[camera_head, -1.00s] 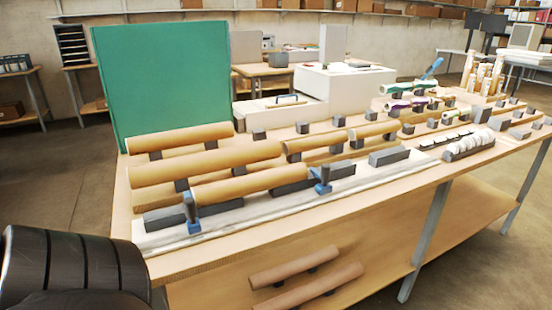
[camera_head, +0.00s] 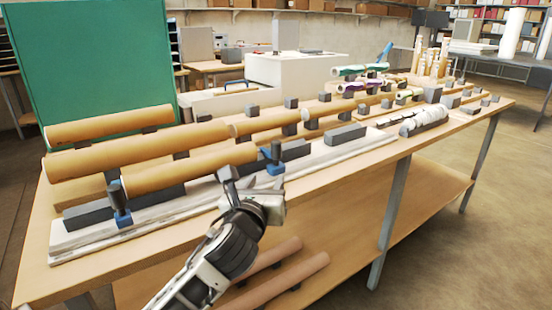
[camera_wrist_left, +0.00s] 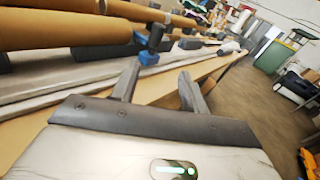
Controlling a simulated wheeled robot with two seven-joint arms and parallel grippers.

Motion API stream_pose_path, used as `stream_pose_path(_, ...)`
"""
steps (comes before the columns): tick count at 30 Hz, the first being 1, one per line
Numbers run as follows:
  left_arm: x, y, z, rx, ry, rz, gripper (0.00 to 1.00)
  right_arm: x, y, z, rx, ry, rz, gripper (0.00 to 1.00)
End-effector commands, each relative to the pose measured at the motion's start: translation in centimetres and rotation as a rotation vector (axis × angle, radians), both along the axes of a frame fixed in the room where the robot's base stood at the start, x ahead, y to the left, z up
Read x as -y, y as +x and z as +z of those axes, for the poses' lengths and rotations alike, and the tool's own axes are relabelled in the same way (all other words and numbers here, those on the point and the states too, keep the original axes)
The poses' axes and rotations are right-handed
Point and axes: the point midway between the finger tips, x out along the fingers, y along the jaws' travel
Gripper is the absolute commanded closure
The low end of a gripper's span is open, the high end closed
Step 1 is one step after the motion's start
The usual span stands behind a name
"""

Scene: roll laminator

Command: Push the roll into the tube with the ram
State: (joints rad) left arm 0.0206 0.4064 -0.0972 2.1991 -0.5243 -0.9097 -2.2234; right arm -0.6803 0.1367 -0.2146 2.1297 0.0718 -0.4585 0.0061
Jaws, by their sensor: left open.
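A brown tube (camera_head: 190,167) lies on dark blocks on the pale rail, between two blue clamps with dark handles, the left clamp (camera_head: 119,203) and the right clamp (camera_head: 275,160). The right clamp also shows in the wrist view (camera_wrist_left: 150,52). Rolls with green and purple ends (camera_head: 360,82) lie farther back on the table. I cannot tell which item is the ram. My left gripper (camera_head: 245,180) is open and empty, in front of the rail near the right clamp. In the wrist view, its fingers (camera_wrist_left: 160,82) point toward the table. My right gripper is not in view.
More brown tubes (camera_head: 110,126) lie on blocks behind. A green panel (camera_head: 90,65) rises at the back left. Two tubes (camera_head: 275,285) lie on the lower shelf. The table's front edge (camera_head: 340,177) is clear.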

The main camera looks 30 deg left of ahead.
Motion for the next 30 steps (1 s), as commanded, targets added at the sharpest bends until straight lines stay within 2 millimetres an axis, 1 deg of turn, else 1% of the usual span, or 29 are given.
stream_pose_path(1,-0.4,0.1,0.6,0.001,0.054,0.014,0.55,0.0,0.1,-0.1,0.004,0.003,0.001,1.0)
stream_pose_path(3,-0.7,0.2,1.2,-0.003,0.104,0.024,0.55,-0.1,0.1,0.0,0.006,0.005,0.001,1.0)
stream_pose_path(5,-0.9,0.5,1.4,-0.006,0.122,0.028,0.55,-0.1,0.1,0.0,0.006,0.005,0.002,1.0)
stream_pose_path(8,-1.4,1.5,1.5,-0.008,0.126,0.03,0.55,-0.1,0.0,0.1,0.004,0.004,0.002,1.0)
stream_pose_path(11,-2.0,3.2,1.5,-0.008,0.122,0.03,0.55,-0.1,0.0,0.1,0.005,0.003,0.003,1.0)
stream_pose_path(21,-4.8,10.1,1.5,-0.007,0.117,0.028,0.55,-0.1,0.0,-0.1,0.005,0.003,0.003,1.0)
stream_pose_path(24,-5.6,11.8,1.4,-0.008,0.118,0.028,0.55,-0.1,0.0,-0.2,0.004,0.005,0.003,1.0)
stream_pose_path(27,-6.1,13.2,1.4,-0.009,0.118,0.027,0.55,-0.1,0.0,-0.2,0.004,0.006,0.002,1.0)
stream_pose_path(30,-6.5,14.1,1.4,-0.009,0.118,0.027,0.55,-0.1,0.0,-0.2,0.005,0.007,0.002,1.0)
